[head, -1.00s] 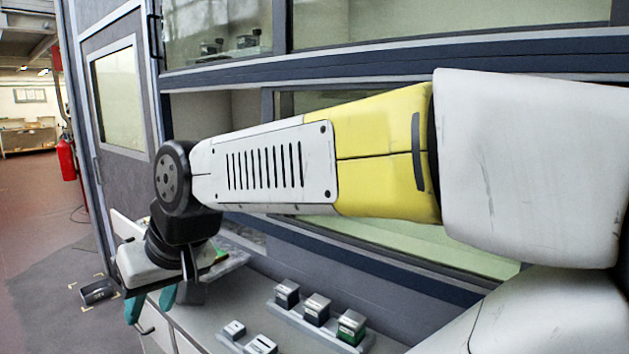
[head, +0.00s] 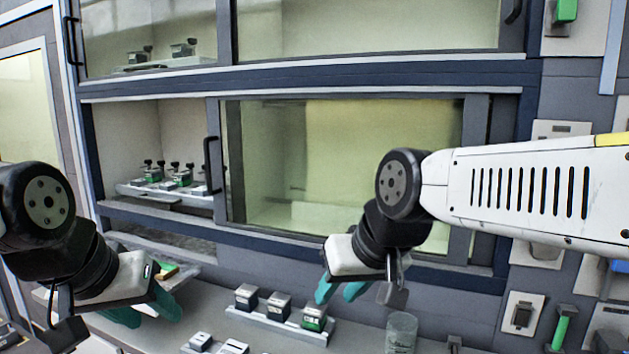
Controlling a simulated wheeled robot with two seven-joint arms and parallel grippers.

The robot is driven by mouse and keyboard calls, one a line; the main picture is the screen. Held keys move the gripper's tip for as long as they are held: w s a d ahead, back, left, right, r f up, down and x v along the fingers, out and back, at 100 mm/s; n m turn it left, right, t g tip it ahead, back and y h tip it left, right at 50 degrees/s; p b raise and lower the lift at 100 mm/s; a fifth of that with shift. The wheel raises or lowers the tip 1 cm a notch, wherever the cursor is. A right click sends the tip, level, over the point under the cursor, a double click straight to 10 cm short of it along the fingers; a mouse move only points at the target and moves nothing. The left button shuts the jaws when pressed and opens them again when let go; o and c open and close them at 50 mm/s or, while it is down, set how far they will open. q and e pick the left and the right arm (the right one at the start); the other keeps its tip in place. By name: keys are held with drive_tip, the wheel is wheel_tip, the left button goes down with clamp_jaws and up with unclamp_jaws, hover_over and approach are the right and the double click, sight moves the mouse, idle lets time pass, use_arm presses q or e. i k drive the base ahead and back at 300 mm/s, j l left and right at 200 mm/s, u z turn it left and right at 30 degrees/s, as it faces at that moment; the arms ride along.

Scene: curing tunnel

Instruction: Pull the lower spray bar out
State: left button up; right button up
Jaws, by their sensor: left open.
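My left gripper (head: 147,307) is at the lower left, open and empty, with teal fingers angled down in front of the bench. My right gripper (head: 341,291) hangs near the centre, in front of the cabinet's lower window, its two teal fingers slightly apart with nothing between them. I cannot pick out a spray bar with certainty. A green handle (head: 561,327) stands by the wall at the lower right, and another green handle (head: 566,10) is at the upper right. I cannot tell whether either belongs to a spray bar. Both are well away from my grippers.
A bench (head: 300,343) runs below the cabinet, with a rack (head: 272,324) of small blocks and a clear cup (head: 401,332) on it. A sliding window (head: 350,165) covers much of the lower opening. Inside, at left, a tray (head: 165,193) holds several small fixtures.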

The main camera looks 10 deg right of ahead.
sight(151, 191)
drive_tip(key=z, duration=0.6)
drive_tip(key=u, duration=1.15)
drive_tip(key=i+j, duration=0.9)
drive_tip(key=j, duration=0.2)
drive_tip(key=k+j+u, duration=0.05)
